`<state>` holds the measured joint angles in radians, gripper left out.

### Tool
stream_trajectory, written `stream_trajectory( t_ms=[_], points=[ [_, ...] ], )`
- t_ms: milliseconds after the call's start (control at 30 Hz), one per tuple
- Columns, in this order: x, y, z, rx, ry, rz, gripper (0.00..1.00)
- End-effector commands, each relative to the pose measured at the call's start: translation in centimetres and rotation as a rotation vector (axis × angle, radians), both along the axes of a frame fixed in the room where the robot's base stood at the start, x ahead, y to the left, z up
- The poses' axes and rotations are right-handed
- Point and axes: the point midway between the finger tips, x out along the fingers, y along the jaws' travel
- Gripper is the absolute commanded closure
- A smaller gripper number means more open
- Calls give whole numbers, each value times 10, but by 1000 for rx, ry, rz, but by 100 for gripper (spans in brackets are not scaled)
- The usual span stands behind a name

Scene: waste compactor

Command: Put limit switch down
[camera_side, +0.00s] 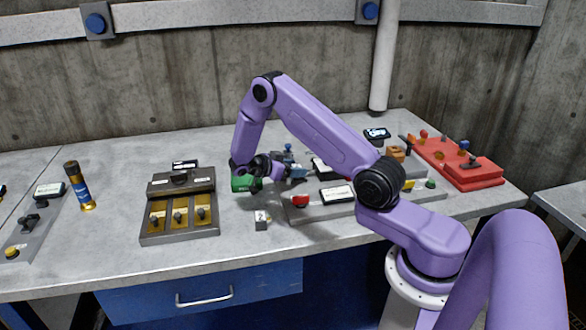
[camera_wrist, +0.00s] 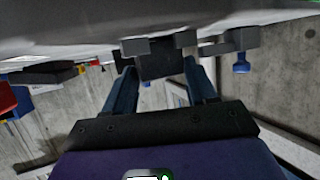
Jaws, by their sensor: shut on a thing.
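My gripper (camera_wrist: 158,68) is shut on a dark grey block, which I take to be the limit switch (camera_wrist: 160,63). In the wrist view it sits between the two dark blue fingers, with lighter grey parts around its upper end. In the side view my gripper (camera_side: 284,171) points to the right, low over the middle of the table. There the held block is too small and too covered to make out. Whether it touches the table surface cannot be told.
A small grey box (camera_side: 262,224) stands on the table (camera_side: 110,245) in front of my gripper. A brown-grey panel (camera_side: 180,238) lies left, a grey panel (camera_side: 330,208) right, a red panel (camera_side: 478,178) far right.

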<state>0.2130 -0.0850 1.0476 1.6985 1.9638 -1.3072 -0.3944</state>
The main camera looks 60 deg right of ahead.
Motion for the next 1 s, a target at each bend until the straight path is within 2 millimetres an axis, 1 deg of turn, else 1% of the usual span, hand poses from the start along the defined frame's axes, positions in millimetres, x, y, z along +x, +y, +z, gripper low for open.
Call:
stream_trajectory(
  t_ms=[200, 233, 300, 767, 900, 1000],
  points=[
    [0, 0, -4, 0, 2, 1, 82],
    [0, 0, -4, 0, 2, 1, 37],
    [0, 0, -4, -1, 1, 0, 18],
    [0, 0, -4, -1, 1, -1, 18],
    [11, 23, 6, 0, -3, 4, 18],
    [22, 42, 9, -1, -3, 4, 18]
  ],
)
